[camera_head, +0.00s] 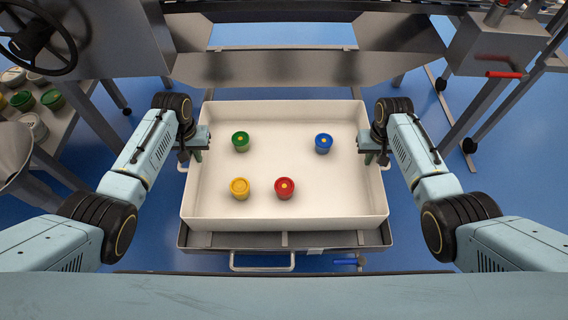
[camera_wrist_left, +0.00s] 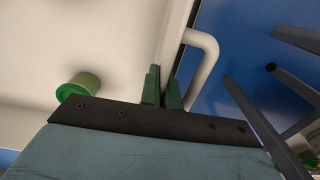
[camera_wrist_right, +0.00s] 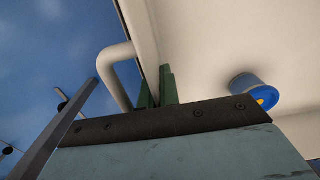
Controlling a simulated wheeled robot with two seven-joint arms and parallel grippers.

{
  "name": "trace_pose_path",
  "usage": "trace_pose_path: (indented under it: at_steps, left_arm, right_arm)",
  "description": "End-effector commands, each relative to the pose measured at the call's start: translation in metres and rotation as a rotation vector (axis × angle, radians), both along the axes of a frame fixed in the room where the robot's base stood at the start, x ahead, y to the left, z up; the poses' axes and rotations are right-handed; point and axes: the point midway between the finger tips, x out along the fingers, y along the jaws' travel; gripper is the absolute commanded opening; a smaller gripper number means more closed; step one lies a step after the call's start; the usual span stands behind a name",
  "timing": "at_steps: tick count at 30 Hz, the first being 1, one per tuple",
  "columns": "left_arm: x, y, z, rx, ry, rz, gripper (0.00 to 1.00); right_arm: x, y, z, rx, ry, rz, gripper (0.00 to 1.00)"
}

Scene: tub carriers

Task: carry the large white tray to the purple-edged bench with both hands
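The large white tray (camera_head: 283,212) lies level in front of me in the head view. It holds a green tub (camera_head: 240,141), a blue tub (camera_head: 323,143), a yellow tub (camera_head: 239,188) and a red tub (camera_head: 284,188), all upright. My left gripper (camera_head: 198,152) is at its left wall, with its green fingers (camera_wrist_left: 163,90) closed on either side of the wall beside a white loop handle (camera_wrist_left: 205,60). My right gripper (camera_head: 371,153) is closed the same way on the right wall, fingers (camera_wrist_right: 157,90) beside the other handle (camera_wrist_right: 112,70). No purple-edged bench is in view.
A grey metal cart (camera_head: 215,241) with a push handle (camera_head: 262,268) shows under the tray; contact is hidden. Steel machinery (camera_head: 270,68) stands just beyond the tray. A side table (camera_head: 70,120) with tubs is at left. Blue floor (camera_head: 500,170) is open at right.

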Motion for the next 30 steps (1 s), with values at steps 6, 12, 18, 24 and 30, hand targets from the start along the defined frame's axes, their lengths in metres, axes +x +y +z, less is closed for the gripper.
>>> trace_pose_path:
  at_steps: [6,12,18,24,30]
  left_arm:
    - [0.0,0.0,0.0,0.0,0.0,0.0,0.0]
    - [0.0,0.0,0.0,0.0,0.0,0.0,0.0]
    - [0.001,0.0,0.003,-0.001,-0.003,0.0,0.0]
    - [0.001,0.0,0.009,-0.001,-0.004,0.0,0.0]
    - [0.002,0.0,0.023,-0.001,-0.004,0.0,0.0]
  right_arm:
    - [0.0,0.0,0.0,0.0,0.001,0.0,0.0]
    - [0.0,0.0,0.0,0.0,0.001,0.0,0.0]
    - [0.001,0.0,0.002,0.0,-0.002,0.0,0.0]
    - [0.001,0.0,0.009,0.0,-0.002,0.0,0.0]
    - [0.001,0.0,0.023,0.0,-0.002,0.0,0.0]
